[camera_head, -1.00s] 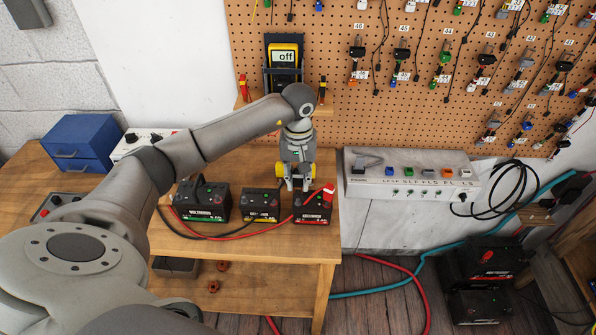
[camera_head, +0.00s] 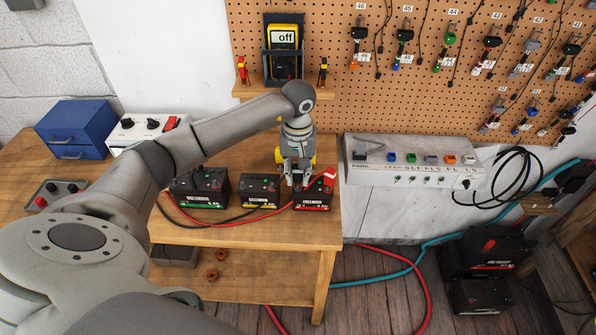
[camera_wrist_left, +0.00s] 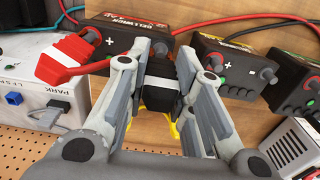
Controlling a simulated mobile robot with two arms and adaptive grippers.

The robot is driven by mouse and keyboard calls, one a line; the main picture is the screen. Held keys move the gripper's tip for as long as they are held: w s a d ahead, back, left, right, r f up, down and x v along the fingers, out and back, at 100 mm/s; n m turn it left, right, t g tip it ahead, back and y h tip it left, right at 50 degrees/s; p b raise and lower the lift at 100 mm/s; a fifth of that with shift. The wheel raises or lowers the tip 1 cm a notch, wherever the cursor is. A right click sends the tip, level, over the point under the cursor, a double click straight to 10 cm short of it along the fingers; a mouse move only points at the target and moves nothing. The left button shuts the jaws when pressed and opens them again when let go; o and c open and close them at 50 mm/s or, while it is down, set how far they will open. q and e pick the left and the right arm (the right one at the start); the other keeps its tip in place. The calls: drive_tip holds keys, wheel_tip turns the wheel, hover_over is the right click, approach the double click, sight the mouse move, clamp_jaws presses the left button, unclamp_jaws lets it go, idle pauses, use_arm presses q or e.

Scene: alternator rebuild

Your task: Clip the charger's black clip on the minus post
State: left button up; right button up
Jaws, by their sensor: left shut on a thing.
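My left gripper (camera_head: 297,181) is shut on the charger's black clip, which shows between the fingers in the left wrist view (camera_wrist_left: 161,82). It is at the top of the rightmost battery (camera_head: 313,201), beside the red clip (camera_head: 329,178). In the left wrist view the battery (camera_wrist_left: 140,18) lies behind the clip, and the red clip (camera_wrist_left: 68,58) sits by the plus mark. I cannot tell whether the clip touches the post. My right gripper is out of view.
Two more batteries stand left on the bench, one yellow-labelled (camera_head: 260,193) and one green-labelled (camera_head: 203,190). A red cable (camera_head: 240,221) runs along the bench front. A white switch box (camera_head: 415,165) is to the right. A meter (camera_head: 285,45) hangs behind.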

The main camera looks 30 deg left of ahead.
use_arm(q)
drive_tip(key=shift+f, duration=0.25)
drive_tip(key=o, duration=0.7)
drive_tip(key=shift+o, duration=0.7)
wheel_tip(320, 180, up, 8)
drive_tip(key=p, duration=0.4)
drive_tip(key=shift+r, duration=0.25)
